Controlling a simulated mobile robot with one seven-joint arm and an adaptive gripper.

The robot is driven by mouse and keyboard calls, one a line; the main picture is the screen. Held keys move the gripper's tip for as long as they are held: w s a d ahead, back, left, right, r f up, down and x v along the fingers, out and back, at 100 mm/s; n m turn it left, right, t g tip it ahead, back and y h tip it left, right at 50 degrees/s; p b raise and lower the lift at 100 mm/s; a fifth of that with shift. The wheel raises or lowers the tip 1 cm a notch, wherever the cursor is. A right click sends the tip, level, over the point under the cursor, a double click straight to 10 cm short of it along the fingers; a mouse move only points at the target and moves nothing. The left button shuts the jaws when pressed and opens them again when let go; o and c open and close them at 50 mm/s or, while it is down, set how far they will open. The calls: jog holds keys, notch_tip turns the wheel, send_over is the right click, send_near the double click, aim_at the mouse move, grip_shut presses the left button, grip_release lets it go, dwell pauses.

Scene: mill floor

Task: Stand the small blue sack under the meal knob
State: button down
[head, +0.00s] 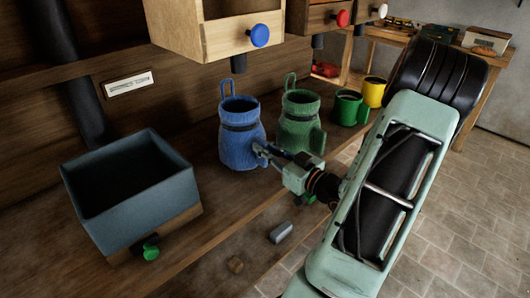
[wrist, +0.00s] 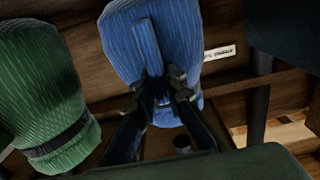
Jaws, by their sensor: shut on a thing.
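The small blue sack (head: 238,152) has a dark band near its open top and a loop. It is upright at the bench, near below the wooden box with the blue knob (head: 260,35); I cannot tell whether its base touches the wood. My gripper (head: 262,153) is shut on the sack's right side. In the wrist view the sack (wrist: 150,38) fills the space beyond my gripper (wrist: 162,95). Red (head: 342,18) and white (head: 379,11) knobs are further right. I cannot tell which knob is the meal one.
A green sack (head: 296,127) stands close right of the blue one, then green (head: 347,107) and yellow (head: 373,92) mugs. A grey-blue bin (head: 150,215) with a green knob (head: 151,253) is at left. A grey block (head: 281,233) lies in front. Bare bench lies between bin and sack.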

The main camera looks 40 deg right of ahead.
jog(key=shift+s+d+f, duration=0.1)
jog(key=shift+s+f, duration=0.05)
jog(key=shift+f, duration=0.5)
jog(key=shift+f, duration=0.15)
jog(key=c, duration=2)
grip_release()
jog(key=shift+r, duration=0.25)
jog(key=shift+s, duration=0.3)
jog(key=s, duration=1.1)
jog(key=shift+s+d+p, duration=0.25)
jog(key=shift+d+p, duration=0.1)
jog(key=shift+d, duration=0.05)
